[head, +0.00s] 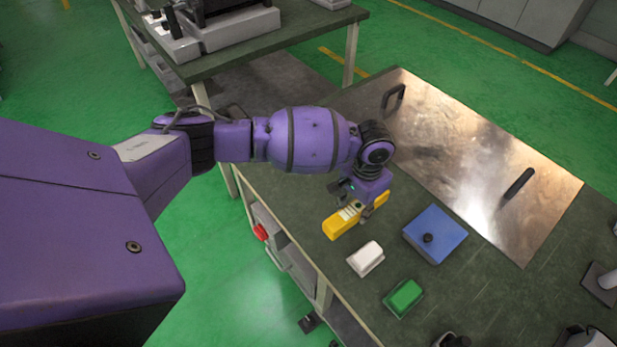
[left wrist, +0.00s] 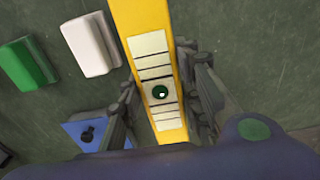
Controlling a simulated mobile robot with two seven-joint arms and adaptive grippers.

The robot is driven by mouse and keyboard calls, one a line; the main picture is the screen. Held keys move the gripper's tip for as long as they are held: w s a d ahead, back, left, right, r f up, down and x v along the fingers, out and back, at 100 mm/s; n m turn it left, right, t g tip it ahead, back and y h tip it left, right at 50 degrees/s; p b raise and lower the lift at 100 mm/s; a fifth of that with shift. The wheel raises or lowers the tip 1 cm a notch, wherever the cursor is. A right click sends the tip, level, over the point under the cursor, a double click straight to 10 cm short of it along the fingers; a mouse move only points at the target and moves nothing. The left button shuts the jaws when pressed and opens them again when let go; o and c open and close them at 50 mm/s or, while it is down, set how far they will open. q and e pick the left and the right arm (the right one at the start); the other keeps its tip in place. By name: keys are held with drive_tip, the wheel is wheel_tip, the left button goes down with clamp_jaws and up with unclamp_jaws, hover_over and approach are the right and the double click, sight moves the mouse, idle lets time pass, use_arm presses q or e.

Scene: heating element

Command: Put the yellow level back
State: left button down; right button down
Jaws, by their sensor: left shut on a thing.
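The yellow level (head: 341,222) is a long yellow bar with a pale marked label and a round green bubble vial. My left gripper (head: 358,204) is shut on it near the middle, over the left side of the dark workbench. In the left wrist view the level (left wrist: 141,18) runs between the two fingers of the gripper (left wrist: 160,100). I cannot tell whether the level touches the bench top or is slightly above it. My right gripper is not in view.
A white block (head: 366,259), a green block (head: 404,298) and a blue square plate with a black knob (head: 436,234) lie near the level. A large metal plate (head: 470,140) with black handles covers the bench's far part. Another table (head: 290,30) stands behind.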

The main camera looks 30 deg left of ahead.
sight(352, 206)
use_arm(q)
drive_tip(key=shift+w+a+f, duration=0.4)
drive_tip(key=shift+a+f, duration=0.1)
drive_tip(key=shift+f, duration=0.1)
drive_tip(key=shift+w+a+f, duration=0.4)
drive_tip(key=shift+a+f, duration=0.05)
drive_tip(key=shift+f, duration=0.15)
wheel_tip(352, 206, down, 3)
drive_tip(key=shift+w+a+f+b, duration=0.1)
drive_tip(key=shift+a+f+b, duration=0.1)
drive_tip(key=shift+b, duration=0.3)
drive_tip(key=shift+d+f, duration=0.1)
drive_tip(key=c, duration=1.3)
unclamp_jaws()
drive_tip(key=shift+f, duration=0.1)
drive_tip(key=shift+o, duration=0.2)
drive_tip(key=shift+r, duration=0.25)
wheel_tip(352, 206, up, 12)
drive_tip(key=p, duration=0.1)
drive_tip(key=shift+p, duration=0.35)
